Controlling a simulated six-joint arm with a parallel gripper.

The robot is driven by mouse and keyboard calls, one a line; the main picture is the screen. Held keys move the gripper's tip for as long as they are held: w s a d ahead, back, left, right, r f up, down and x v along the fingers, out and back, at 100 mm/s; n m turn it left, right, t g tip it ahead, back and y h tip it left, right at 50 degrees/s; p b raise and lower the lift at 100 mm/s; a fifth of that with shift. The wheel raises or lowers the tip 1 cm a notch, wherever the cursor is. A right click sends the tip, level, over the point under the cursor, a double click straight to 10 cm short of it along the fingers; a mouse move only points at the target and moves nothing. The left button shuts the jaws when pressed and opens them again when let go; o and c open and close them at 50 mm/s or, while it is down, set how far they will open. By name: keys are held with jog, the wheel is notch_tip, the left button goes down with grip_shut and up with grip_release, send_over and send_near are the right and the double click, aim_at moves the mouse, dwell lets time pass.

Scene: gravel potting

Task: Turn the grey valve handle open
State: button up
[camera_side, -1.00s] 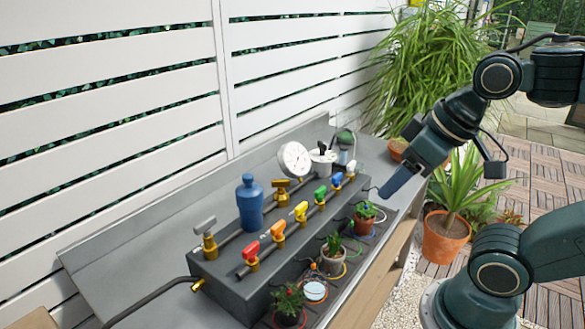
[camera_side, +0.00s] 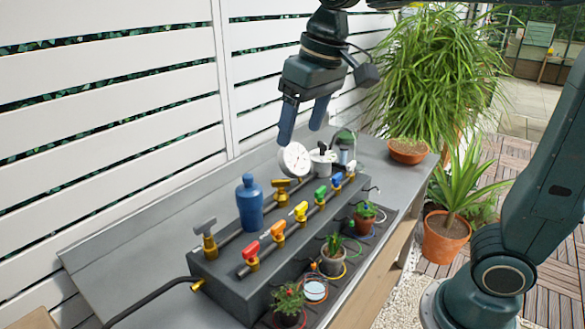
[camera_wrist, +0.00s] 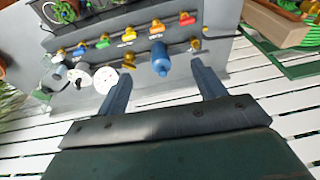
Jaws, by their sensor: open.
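The grey valve handle (camera_side: 205,226) is a T-shaped lever on a brass valve body at the near left end of the dark manifold box. In the wrist view the grey handle (camera_wrist: 196,44) shows small, beyond the fingers, near the blue bottle. My gripper (camera_side: 302,140) is open and empty, in the air above and behind the far end of the manifold, near the pressure gauge. It is well away from the grey handle. In the wrist view its two blue fingers (camera_wrist: 160,85) stand apart with nothing between them.
A blue bottle-shaped part (camera_side: 249,203) stands beside the grey valve. Red (camera_side: 251,250), orange (camera_side: 278,230), yellow, green and blue handles line the front pipe. A white gauge (camera_side: 294,160) stands at the back. Small potted plants (camera_side: 333,256) line the front. The bench's left end is clear.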

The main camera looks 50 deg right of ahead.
jog(key=w+a+f+g, duration=0.1)
jog(key=w+a, duration=0.5)
jog(key=w, duration=0.3)
jog(key=g, duration=0.2)
send_over(204, 221)
notch_tip(204, 221, down, 4)
jog(key=shift+f, duration=0.2)
notch_tip(204, 221, down, 14)
jog(key=shift+r, duration=0.25)
jog(key=c, duration=1)
